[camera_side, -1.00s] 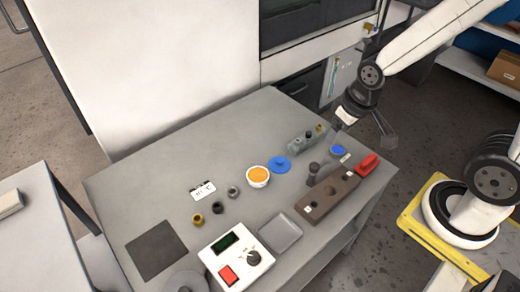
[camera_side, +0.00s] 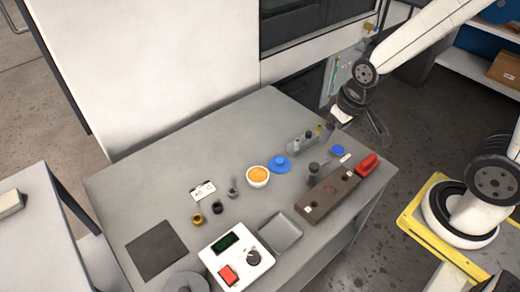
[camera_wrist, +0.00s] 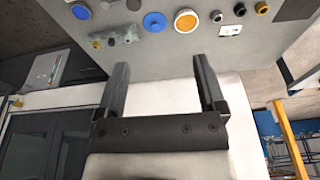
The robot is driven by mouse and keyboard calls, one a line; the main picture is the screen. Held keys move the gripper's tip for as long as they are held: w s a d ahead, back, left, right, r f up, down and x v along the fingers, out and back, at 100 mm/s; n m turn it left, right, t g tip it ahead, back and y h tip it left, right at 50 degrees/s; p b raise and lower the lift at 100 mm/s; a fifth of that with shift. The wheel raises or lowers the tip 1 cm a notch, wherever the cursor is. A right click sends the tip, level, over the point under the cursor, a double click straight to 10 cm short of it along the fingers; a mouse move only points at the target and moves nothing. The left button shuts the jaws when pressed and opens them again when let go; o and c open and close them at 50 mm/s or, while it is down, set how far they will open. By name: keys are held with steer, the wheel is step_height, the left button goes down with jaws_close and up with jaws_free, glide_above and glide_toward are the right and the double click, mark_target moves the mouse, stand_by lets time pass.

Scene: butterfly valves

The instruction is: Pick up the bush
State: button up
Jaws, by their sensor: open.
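Three small ring-shaped parts lie in a row on the grey table (camera_side: 130,185): a brass-yellow ring (camera_side: 197,219), a black ring (camera_side: 217,207) and a grey metal ring (camera_side: 233,194). I cannot tell which one is the bush. In the wrist view the grey ring (camera_wrist: 217,16), black ring (camera_wrist: 239,9) and yellow ring (camera_wrist: 262,7) show near the top edge. My gripper (camera_side: 358,133) is above the table's far right corner, well away from the rings. In the wrist view my gripper (camera_wrist: 160,64) is open, with nothing between its fingers.
An orange-filled white bowl (camera_side: 258,175) and a blue disc (camera_side: 279,164) lie mid-table. A brown block (camera_side: 325,195), red part (camera_side: 367,165) and grey valve body (camera_side: 301,143) are at the right. A control box (camera_side: 236,257) and shallow tray (camera_side: 281,232) stand in front.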

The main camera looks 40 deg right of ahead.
steer(key=w+a+f+m, duration=0.3)
steer(key=w+m, duration=0.2)
steer(key=w, duration=0.3)
steer(key=m+g, duration=0.3)
steer(key=m, duration=1.2)
glide_toward(233, 190)
steer(key=s+a, duration=0.1)
steer(key=shift+s+f, duration=0.2)
steer(key=shift+f, duration=1.6)
steer(key=shift+w+d+f, duration=0.1)
steer(key=shift+f, duration=1.2)
steer(key=shift+w+d+f, duration=0.1)
steer(key=shift+f, duration=1.2)
